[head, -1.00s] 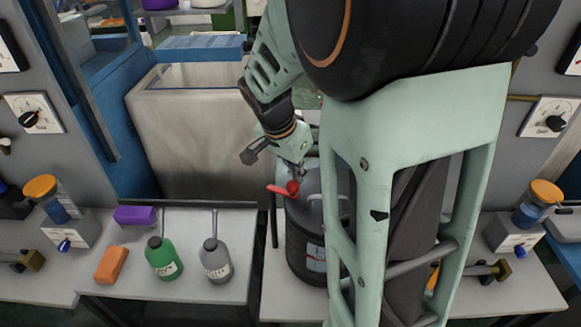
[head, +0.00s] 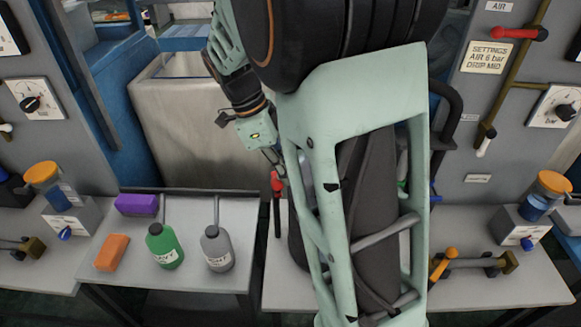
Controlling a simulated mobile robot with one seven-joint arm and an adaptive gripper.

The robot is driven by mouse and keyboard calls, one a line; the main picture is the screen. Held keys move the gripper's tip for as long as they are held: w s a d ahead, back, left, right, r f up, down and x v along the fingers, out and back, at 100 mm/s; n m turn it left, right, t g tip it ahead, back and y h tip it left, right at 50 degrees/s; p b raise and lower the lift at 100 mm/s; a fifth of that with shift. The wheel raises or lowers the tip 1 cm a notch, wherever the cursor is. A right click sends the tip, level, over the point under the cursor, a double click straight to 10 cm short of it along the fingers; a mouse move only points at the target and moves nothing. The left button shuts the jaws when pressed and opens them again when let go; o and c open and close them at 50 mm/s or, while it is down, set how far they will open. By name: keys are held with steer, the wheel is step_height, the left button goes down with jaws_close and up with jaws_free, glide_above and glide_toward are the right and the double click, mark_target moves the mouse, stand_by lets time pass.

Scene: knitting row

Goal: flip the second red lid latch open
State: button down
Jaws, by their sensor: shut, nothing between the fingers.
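A green bottle (head: 164,246), a grey bottle (head: 217,248), an orange block (head: 112,252) and a purple block (head: 137,204) stand on the left bench. An orange-handled valve (head: 445,262) lies right of my arm. A large beige bin (head: 195,130) stands behind.

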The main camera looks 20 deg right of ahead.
steer(key=shift+a+m+g, duration=0.3)
steer(key=shift+a+m, duration=0.2)
steer(key=shift+m, duration=0.3)
steer(key=shift+w+d, duration=0.1)
steer(key=shift+w+d+p, duration=0.15)
steer(key=shift+w+p, duration=0.2)
steer(key=shift+w, duration=0.35)
